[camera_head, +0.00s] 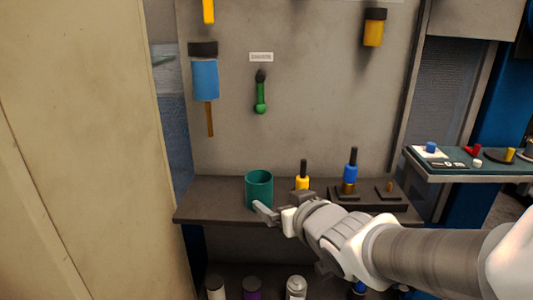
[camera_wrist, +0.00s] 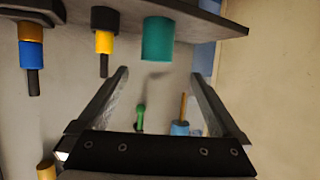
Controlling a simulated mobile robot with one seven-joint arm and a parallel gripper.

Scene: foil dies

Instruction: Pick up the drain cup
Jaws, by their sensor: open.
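The drain cup, which I take to be the teal cylinder (camera_head: 259,188), stands upright on the grey shelf (camera_head: 225,205), its open top facing up. My gripper (camera_head: 268,213) is at the shelf's front edge, with a fingertip overlapping the cup's lower front in the head view. In the wrist view, which is upside down, the cup (camera_wrist: 157,40) lies just beyond and between the two spread fingertips of my gripper (camera_wrist: 158,74). The jaws are open with nothing between them. I cannot tell the exact gap to the cup.
A yellow tool (camera_head: 302,178) with a black handle stands right of the cup. A blue tool (camera_head: 350,172) stands in a dark holder farther right. A green tool (camera_head: 261,95) and a blue one (camera_head: 205,80) hang on the wall behind. The shelf left of the cup is clear.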

